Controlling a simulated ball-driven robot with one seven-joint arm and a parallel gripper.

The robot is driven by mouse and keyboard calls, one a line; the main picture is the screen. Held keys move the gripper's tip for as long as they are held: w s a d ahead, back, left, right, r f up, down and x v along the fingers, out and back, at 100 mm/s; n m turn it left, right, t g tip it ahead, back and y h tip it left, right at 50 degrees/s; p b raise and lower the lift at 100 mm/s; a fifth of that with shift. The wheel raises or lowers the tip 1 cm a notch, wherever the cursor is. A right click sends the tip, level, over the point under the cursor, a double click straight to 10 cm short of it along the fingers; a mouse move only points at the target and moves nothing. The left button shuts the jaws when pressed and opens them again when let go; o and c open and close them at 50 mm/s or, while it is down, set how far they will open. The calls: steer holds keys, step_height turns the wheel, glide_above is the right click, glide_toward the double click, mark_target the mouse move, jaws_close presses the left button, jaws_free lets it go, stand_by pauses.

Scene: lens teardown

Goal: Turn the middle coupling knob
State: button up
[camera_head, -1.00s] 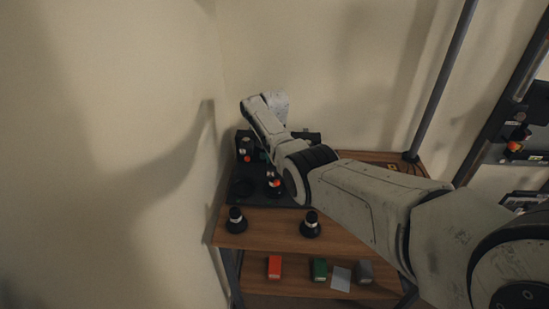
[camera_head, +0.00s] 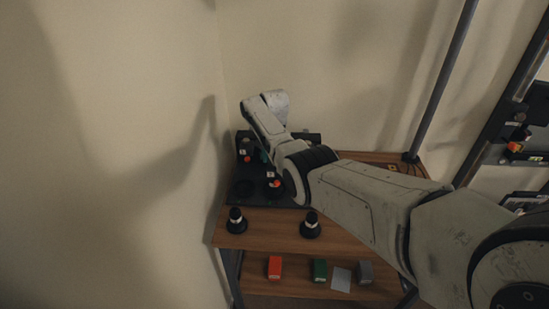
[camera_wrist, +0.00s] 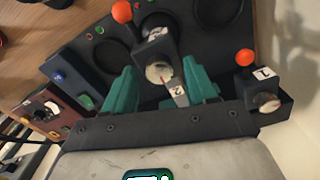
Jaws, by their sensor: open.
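In the wrist view, a round pale knob face (camera_wrist: 159,72) with a red mark sits on a black block between the two teal fingers of my gripper (camera_wrist: 161,91). It appears to be the middle coupling knob. The fingers are open, one on each side; I cannot tell whether either touches it. A white label marked 2 (camera_wrist: 179,94) lies just beside the knob, and an orange ball (camera_wrist: 122,11) stands beyond the block.
Another black block with a round metal knob (camera_wrist: 268,103) and an orange ball (camera_wrist: 245,57) stands close to the right finger. A reddish box (camera_wrist: 38,107) is at the left. Two black-and-silver cylinders, the left one (camera_head: 236,220) near the wall, stand on the wooden shelf (camera_head: 270,234).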

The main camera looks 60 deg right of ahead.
step_height(320, 180, up, 11)
steer(key=b, duration=0.1)
stand_by(0.5)
steer(key=shift+f, duration=0.15)
